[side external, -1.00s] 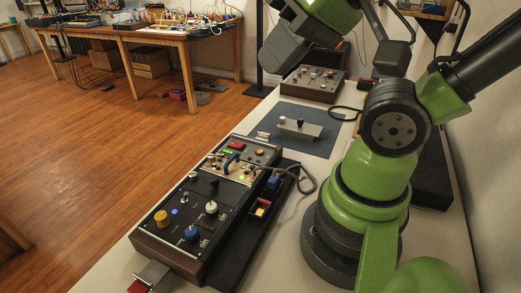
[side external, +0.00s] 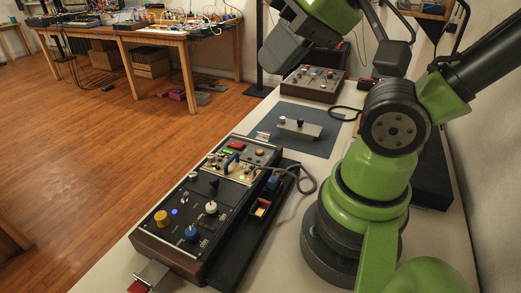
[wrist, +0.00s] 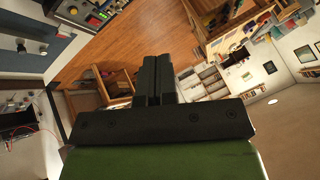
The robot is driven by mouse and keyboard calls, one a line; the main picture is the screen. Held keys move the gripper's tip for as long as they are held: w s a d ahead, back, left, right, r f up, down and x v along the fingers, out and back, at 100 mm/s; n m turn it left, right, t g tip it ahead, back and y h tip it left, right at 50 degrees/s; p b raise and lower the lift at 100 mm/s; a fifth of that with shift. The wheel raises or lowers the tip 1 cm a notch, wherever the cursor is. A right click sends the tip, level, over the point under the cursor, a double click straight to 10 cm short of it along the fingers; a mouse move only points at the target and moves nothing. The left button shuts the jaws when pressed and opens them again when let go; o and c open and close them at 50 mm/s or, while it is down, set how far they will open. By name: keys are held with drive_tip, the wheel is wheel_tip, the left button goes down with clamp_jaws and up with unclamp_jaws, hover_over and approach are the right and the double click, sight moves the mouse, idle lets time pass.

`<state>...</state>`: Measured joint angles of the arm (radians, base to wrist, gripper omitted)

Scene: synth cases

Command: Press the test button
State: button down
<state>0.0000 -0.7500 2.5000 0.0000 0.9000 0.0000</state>
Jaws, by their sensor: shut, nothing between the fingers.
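The control panel (side external: 190,205) is a long dark console with wooden sides, lying on the white bench in the side external view. It carries a red button (side external: 236,144) and a round yellow button (side external: 259,152) at its far end, with large yellow, blue and white knobs nearer. I cannot read which control is the test button. Part of the panel (wrist: 92,12) shows at the top left of the wrist view. My gripper (wrist: 157,62) is shut and empty in the wrist view, pointing out over the room, away from the panel. Its fingertips cannot be made out in the side external view.
A blue-grey mat (side external: 325,148) with a grey block (side external: 299,129) lies beyond the panel. A second wooden-sided box (side external: 312,84) stands farther back. A black tray (side external: 240,228) and a grey cable (side external: 307,181) lie right of the panel. The space above the panel is clear.

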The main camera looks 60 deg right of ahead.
idle(0.6)
drive_tip(key=m+y, duration=0.3)
drive_tip(key=m, duration=3.1)
hover_over(260, 150)
wheel_tip(260, 150, down, 15)
drive_tip(key=shift+d, duration=0.15)
drive_tip(key=shift+f, duration=0.1)
drive_tip(key=shift+f, duration=4.3)
drive_tip(key=shift+f, duration=0.1)
